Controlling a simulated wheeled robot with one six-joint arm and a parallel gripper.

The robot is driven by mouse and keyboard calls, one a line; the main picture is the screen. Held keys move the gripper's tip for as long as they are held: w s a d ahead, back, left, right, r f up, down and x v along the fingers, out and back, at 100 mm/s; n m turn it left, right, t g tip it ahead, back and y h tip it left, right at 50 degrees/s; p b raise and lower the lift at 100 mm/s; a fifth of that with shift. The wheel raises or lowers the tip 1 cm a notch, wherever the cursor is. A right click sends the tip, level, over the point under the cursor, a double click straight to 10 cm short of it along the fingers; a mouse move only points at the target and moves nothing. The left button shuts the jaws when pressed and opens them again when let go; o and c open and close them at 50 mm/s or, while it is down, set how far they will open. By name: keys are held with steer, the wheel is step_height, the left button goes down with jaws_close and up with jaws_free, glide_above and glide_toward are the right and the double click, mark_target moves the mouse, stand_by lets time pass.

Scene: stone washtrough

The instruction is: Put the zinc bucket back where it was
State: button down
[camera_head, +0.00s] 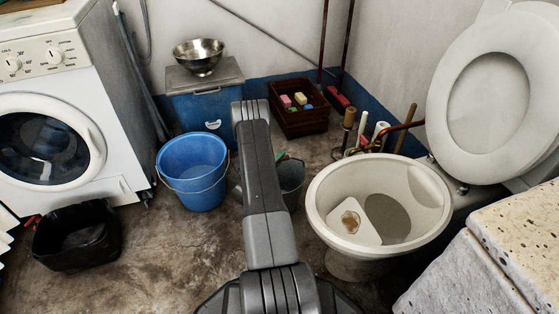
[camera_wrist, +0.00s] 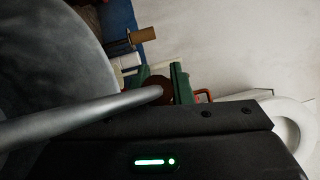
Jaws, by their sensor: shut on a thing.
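The zinc bucket (camera_head: 291,186) is dark grey and stands out behind my arm in the head view, which hides its left and middle part. In the wrist view its grey wall (camera_wrist: 60,70) fills the left side. A silver bail handle (camera_wrist: 85,115) crosses that view and ends in a round brown grip (camera_wrist: 158,88). My gripper (camera_wrist: 157,86) has green fingers on both sides of this grip and is shut on it. In the head view only a bit of green of my gripper (camera_head: 281,156) shows at the bucket's rim. I cannot tell whether the bucket touches the floor.
A blue bucket (camera_head: 193,172) stands left of the zinc bucket. A white toilet-like bowl (camera_head: 325,228) stands close on the right. Behind are a brown crate (camera_head: 300,122), a blue box (camera_head: 190,107) and several bottles and rolls.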

steer(key=c, duration=1.7)
jaws_free()
steer(key=shift+f, duration=0.15)
steer(key=o, duration=0.4)
steer(key=shift+s+a+r, duration=0.15)
steer(key=shift+s+r, duration=0.05)
steer(key=p+v, duration=0.4)
steer(key=v, duration=0.7)
steer(key=shift+s+a, duration=0.2)
